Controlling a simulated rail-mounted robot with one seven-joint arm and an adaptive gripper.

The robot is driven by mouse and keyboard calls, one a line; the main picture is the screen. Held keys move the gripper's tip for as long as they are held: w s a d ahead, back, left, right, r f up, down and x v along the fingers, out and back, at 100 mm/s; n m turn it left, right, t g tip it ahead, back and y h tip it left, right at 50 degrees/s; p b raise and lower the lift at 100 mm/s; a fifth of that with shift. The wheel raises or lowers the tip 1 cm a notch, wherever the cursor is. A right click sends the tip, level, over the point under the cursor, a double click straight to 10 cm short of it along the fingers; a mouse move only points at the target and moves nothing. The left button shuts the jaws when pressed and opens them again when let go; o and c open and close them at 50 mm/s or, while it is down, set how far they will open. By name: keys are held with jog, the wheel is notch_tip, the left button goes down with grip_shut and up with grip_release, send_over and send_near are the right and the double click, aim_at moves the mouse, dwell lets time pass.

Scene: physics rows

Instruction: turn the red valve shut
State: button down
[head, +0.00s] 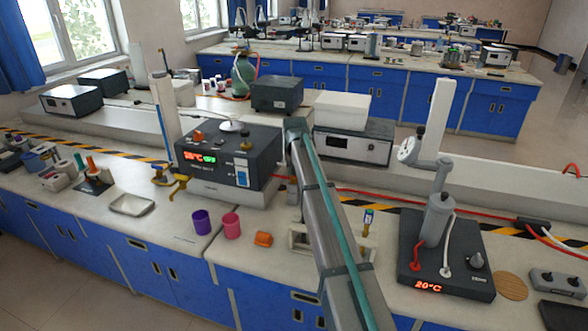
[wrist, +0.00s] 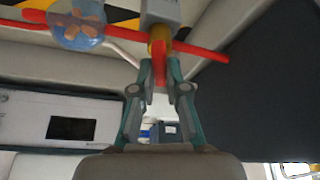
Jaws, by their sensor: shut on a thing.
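The red valve handle (wrist: 160,76) shows in the wrist view, hanging from a yellow collar (wrist: 160,40) under a grey block (wrist: 163,12). My gripper (wrist: 160,66) has its two fingertips on either side of the red handle, shut on it. Red arms or tube also stretch left and right of the collar; I cannot tell whether they belong to the valve or to a hose behind. In the head view the valve and my gripper are hidden behind my arm.
A black instrument (head: 228,155) with a lit display stands left of my arm. A stirrer hotplate (head: 445,265) stands to the right. Purple (head: 201,222), pink (head: 232,226) and orange (head: 264,239) cups are on the near bench. A red hose (head: 420,203) runs along the bench.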

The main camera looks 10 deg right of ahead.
jog(key=shift+a+m+g+h, duration=0.1)
jog(key=shift+m+g+h, duration=0.45)
jog(key=shift+m, duration=1.55)
jog(key=shift+h, duration=0.25)
jog(key=c, duration=1.2)
grip_release()
jog(key=shift+r, duration=0.1)
jog(key=v, duration=1.1)
jog(key=shift+s+r, duration=0.3)
jog(key=shift+s, duration=0.05)
jog(key=shift+a, duration=0.1)
